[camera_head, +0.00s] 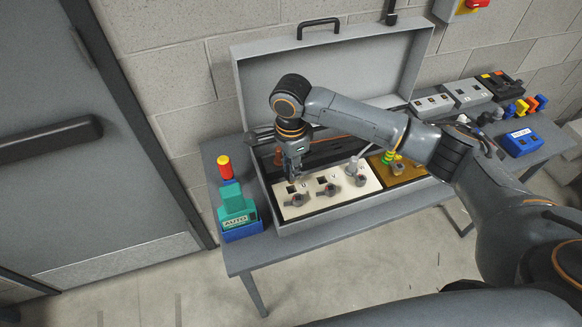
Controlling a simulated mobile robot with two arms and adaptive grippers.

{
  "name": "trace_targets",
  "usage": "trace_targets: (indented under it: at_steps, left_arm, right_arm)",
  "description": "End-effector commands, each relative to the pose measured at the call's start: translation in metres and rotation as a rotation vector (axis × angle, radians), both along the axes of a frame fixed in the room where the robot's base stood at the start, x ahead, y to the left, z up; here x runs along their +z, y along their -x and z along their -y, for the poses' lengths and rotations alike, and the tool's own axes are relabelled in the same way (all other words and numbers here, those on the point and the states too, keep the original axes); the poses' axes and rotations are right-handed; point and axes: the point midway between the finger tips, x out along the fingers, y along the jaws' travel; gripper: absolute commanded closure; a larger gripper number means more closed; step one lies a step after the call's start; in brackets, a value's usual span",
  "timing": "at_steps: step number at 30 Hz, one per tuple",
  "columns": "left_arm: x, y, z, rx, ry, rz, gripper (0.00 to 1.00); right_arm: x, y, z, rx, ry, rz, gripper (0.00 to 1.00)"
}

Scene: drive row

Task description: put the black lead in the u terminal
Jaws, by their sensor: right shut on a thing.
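An open grey case (345,211) on a table holds a white terminal panel (311,208) with dark square openings and round grey fittings. My right gripper (294,176) points down over the left end of this panel, near its leftmost dark opening. It is shut on a thin dark piece, which looks like the black lead; the jaws hide most of it. I cannot tell whether its end touches the panel. My left gripper is not in view.
A brown panel (397,177) with a yellow-green fitting lies right of the white one. A green and blue tester (237,207) and a red-yellow lamp (225,168) stand left of the case. Grey boxes (466,93) and a blue padlock-like box (523,142) stand at right.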

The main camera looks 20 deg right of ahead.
Motion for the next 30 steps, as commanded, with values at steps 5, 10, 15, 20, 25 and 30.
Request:
trace_targets:
  at_steps: [5,10,15,20,25,30]
  left_arm:
    - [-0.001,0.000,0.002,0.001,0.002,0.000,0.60]
    - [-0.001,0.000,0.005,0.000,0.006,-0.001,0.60]
    - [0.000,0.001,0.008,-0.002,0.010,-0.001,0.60]
    - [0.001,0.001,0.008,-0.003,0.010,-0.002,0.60]
    - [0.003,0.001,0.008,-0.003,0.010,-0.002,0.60]
    - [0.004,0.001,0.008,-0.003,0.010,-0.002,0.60]
  right_arm:
    - [0.000,0.000,0.000,0.000,0.000,0.001,1.00]
    - [0.000,0.000,0.000,0.000,0.000,0.001,1.00]
    - [-0.002,0.000,0.000,0.000,0.000,0.000,1.00]
    - [-0.006,0.000,0.000,-0.001,0.000,0.001,1.00]
    - [-0.011,0.000,0.000,-0.002,-0.001,0.000,1.00]
    - [-0.016,0.000,0.000,-0.001,0.000,0.000,1.00]
